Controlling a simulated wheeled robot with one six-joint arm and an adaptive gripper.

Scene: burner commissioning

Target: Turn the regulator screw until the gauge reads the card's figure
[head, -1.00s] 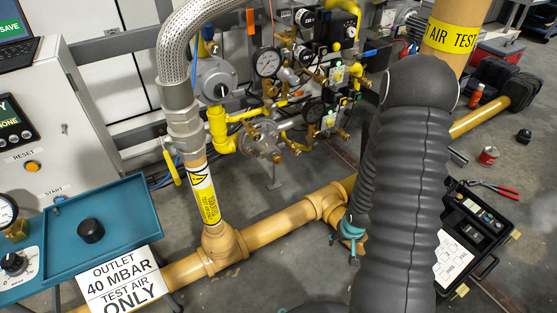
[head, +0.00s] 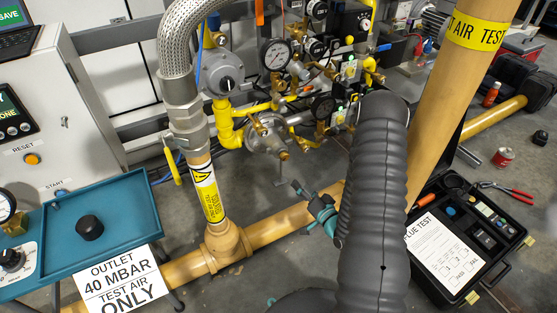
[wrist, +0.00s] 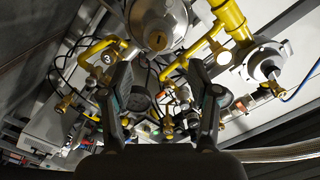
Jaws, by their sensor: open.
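A silver round regulator (head: 268,135) sits low in the yellow pipework. In the wrist view a silver regulator body (wrist: 165,14) with a brass screw-like part (wrist: 157,40) shows beyond the fingers. A larger grey regulator (head: 218,72) stands left of it. A white-faced gauge (head: 275,53) and a darker gauge (head: 322,106) are on the pipework; their readings are too small to tell. A white card (head: 120,283) reads "OUTLET 40 MBAR TEST AIR ONLY". My gripper (head: 298,187) is open and empty, below and right of the silver regulator, apart from it. Its fingers also show in the wrist view (wrist: 163,92).
A tan pipe (head: 280,222) crosses the floor, with a braided hose (head: 182,60) rising at left. A tan post (head: 450,90) stands right of my arm. A teal tray (head: 100,245) is at front left; an open tool case (head: 487,262) lies at right.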

